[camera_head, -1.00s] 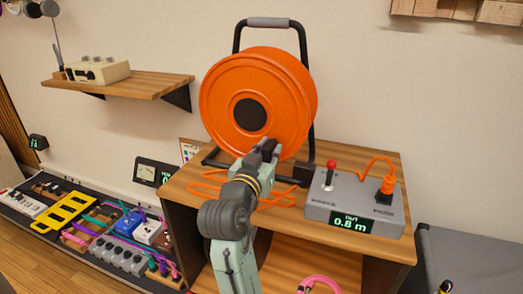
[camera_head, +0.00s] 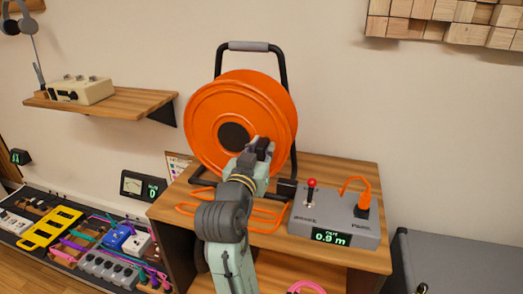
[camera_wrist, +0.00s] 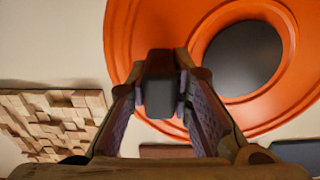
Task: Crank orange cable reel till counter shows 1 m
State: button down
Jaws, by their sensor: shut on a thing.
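The orange cable reel (camera_head: 215,115) stands upright in a black frame on the wooden table. In the wrist view its orange face (camera_wrist: 130,25) and dark hub (camera_wrist: 243,58) fill the upper right. My gripper (camera_head: 258,150) is in front of the reel's face, just right of and below the hub. It is shut on the dark crank handle (camera_wrist: 159,85), which sits between the fingers in the wrist view. The grey counter box (camera_head: 307,225) right of the reel reads "OUT 0.9 m" on its display (camera_head: 331,237). A red-knobbed lever (camera_head: 311,184) stands on it.
Loose orange cable (camera_head: 265,222) lies on the wooden table (camera_head: 350,168) below the reel. An orange plug (camera_head: 362,206) sits in the box. A pedalboard (camera_head: 75,250) is on the floor at left. A shelf (camera_head: 120,103) hangs at upper left.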

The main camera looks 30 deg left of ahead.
jog(key=r+p, duration=0.1)
jog(key=r, duration=0.1)
jog(key=shift+s+a+r+p, duration=0.1)
jog(key=shift+a+r+p, duration=0.2)
jog(key=shift+p, duration=0.05)
jog(key=shift+s+a+r+p, duration=0.1)
jog(key=shift+a+r+p, duration=0.35)
jog(key=shift+r+p, duration=0.2)
jog(key=shift+s+a+r+p, duration=0.1)
jog(key=shift+a+r+p, duration=0.3)
jog(key=shift+r+p, duration=0.25)
jog(key=shift+s+a+r+p, duration=0.2)
jog(key=shift+a+r+p, duration=0.15)
jog(key=shift+a+r, duration=0.25)
jog(key=shift+s+a+r+p, duration=0.15)
jog(key=shift+a+r+p, duration=0.25)
jog(key=shift+a, duration=0.3)
jog(key=shift+s+a+r, duration=0.15)
jog(key=shift+a, duration=0.55)
jog(key=shift+s+a+r, duration=0.1)
jog(key=shift+s+a, duration=0.05)
jog(key=shift+a, duration=0.5)
jog(key=shift+s+a+r, duration=0.15)
jog(key=shift+a, duration=0.55)
jog(key=c, duration=1.3)
grip_release()
jog(key=shift+d+r, duration=0.1)
jog(key=shift+d, duration=0.05)
jog(key=v, duration=0.9)
